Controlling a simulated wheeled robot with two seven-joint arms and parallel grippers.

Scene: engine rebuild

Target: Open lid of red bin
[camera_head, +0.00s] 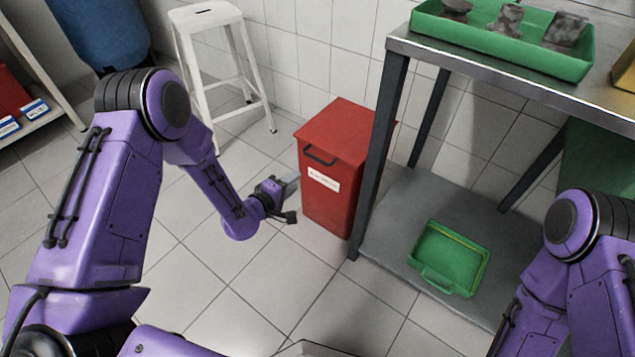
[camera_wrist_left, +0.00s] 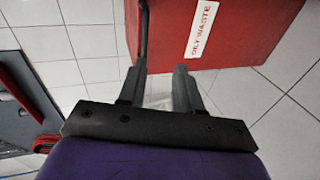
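The red bin (camera_head: 328,205) stands on the floor beside the metal table. Its red lid (camera_head: 345,130) is closed, and a dark bar handle (camera_head: 319,157) sits on the front above a white label. My left gripper (camera_head: 291,186) is in front of the bin, lower than the handle. In the left wrist view, the gripper's fingers (camera_wrist_left: 162,78) are apart with nothing held between them. The bin (camera_wrist_left: 245,38) fills the top there, with its "OILY WASTE" label (camera_wrist_left: 202,28). The handle (camera_wrist_left: 143,30) lines up with the left fingertip; I cannot tell whether they touch. My right gripper is out of view.
The metal table (camera_head: 480,70) stands right of the bin, its leg close beside it. A green tray with parts (camera_head: 500,40) is on top; an empty green crate (camera_head: 448,258) is on its lower shelf. A white stool (camera_head: 222,75) stands behind.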

